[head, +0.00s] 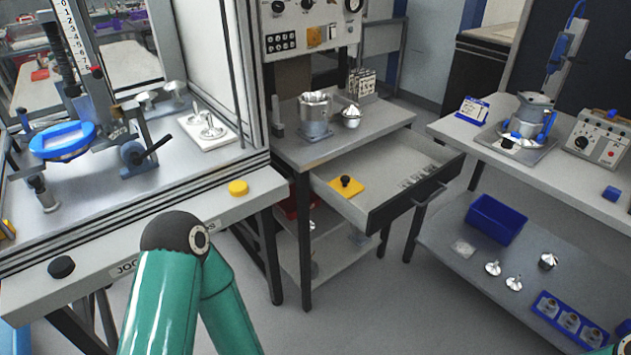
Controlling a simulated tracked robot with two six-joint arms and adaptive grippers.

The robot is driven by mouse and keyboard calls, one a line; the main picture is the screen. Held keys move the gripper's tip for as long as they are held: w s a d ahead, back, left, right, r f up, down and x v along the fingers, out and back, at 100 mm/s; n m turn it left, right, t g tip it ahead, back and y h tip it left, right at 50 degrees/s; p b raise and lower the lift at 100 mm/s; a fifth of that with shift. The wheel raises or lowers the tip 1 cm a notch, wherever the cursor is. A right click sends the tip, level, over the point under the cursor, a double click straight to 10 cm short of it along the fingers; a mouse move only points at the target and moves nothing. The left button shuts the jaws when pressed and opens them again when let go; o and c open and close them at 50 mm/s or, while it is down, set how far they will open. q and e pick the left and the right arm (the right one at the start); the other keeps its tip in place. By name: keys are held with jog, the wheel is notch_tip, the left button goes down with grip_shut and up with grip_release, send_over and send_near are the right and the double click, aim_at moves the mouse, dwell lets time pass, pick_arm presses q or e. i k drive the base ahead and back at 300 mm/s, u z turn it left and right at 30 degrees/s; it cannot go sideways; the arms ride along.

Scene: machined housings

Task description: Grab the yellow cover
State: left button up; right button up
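The yellow cover (338,190) is a flat square plate with a black knob on top. It lies in the open drawer (420,197) under the middle bench, near the drawer's left end. The drawer is pulled out and its inside is open from above. My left arm shows as green links with a dark joint at the bottom left, well short of the drawer, and its gripper is not in view. Only a small piece of my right arm shows at the bottom right corner, and its gripper is not in view.
Small flat items (418,176) lie in the drawer's right part. A metal housing (314,113) stands on the bench above. A yellow round button (238,187) sits on the left bench's front edge. A blue bin (497,219) stands on the right lower shelf. Open floor lies in front.

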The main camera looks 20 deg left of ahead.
aim_at(345, 184)
jog(key=u, duration=0.3)
jog(key=i, duration=1.25)
jog(key=z, duration=0.7)
